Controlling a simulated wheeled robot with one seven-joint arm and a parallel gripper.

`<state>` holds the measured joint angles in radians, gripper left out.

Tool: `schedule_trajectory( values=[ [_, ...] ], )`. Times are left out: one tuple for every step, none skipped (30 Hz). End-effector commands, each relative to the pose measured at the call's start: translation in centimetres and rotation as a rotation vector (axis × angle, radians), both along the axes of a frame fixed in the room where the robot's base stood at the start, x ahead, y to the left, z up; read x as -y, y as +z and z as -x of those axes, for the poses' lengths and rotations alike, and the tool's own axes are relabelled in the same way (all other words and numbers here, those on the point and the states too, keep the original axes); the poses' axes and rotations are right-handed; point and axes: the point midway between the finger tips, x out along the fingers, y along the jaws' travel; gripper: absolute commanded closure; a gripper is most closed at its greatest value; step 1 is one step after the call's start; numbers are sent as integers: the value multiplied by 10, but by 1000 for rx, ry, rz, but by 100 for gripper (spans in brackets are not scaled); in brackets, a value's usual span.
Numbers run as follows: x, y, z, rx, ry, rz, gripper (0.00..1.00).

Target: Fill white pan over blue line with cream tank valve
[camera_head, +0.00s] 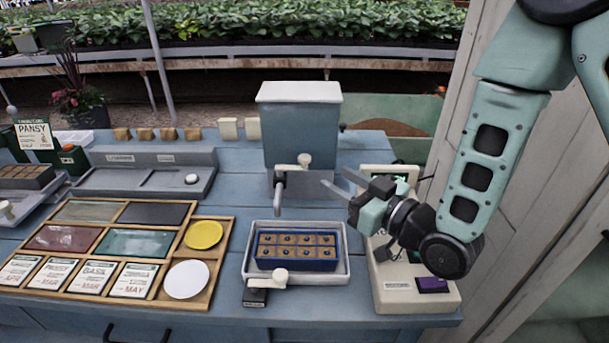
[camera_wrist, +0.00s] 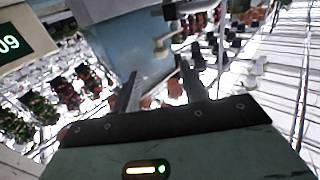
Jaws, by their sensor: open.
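A blue-grey tank (camera_head: 300,135) with a cream lid stands at the back of the blue table. Its cream valve knob (camera_head: 304,160) is on the front, beside a grey spout (camera_head: 279,195) that points down. Below it is the white pan (camera_head: 345,268), holding a blue tray (camera_head: 297,265) of brown cells. No blue line or water level is clear in the pan. My gripper (camera_head: 336,180) is open and empty, right of the valve and apart from it, fingers pointing left. In the wrist view the fingers (camera_wrist: 157,72) are spread, with the tank (camera_wrist: 125,40) beyond them.
A cream device (camera_head: 415,290) with a purple button stands under my arm, right of the pan. A cream knob (camera_head: 280,276) is at the pan's front. A wooden sorting tray (camera_head: 217,252) lies left. A wooden wall is at right.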

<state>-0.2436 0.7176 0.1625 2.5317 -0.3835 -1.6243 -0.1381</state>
Motion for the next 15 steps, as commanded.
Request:
schedule_trajectory(
  values=[
    [-4,-5,-4,8,1,-2,56],
    [-7,-5,-7,6,1,-2,56],
    [-9,-5,-10,6,0,-3,56],
    [-12,-5,-11,6,0,-3,56],
    [-15,-1,-15,4,1,-3,56],
    [-22,3,-22,2,3,-3,56],
    [-26,3,-27,0,2,-3,56],
    [-31,3,-31,0,1,-3,56],
    [-36,3,-37,0,1,-3,56],
    [-40,3,-41,0,2,-3,56],
    [-44,3,-45,0,2,-3,56],
    [-49,3,-50,0,2,-3,56],
    [-52,3,-54,0,1,-3,56],
    [-55,3,-57,0,0,-3,56],
    [-58,2,-61,-1,0,-2,56]
  ],
)
